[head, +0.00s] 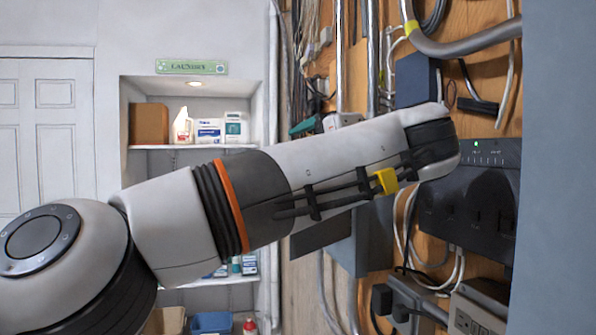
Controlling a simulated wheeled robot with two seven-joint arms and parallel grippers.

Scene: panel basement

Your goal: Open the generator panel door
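My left arm reaches in from the lower left and crosses the middle of the head view, its far end in front of the wall of cables. Its gripper does not show; the arm's end hides what is behind it. My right gripper is out of view. A flat blue-grey surface (560,160) fills the right edge, close to me; I cannot tell whether it is the generator panel door. A grey box-like panel (343,250) shows partly below my arm, mostly hidden. No door handle is clearly visible.
A dark unit with a small green light (488,152) is mounted on the wooden board at right, among cables and metal conduits (372,60). A grey outlet box (475,316) is at the lower right. Shelves with bottles and boxes (208,130) and a white door (45,130) stand behind at left.

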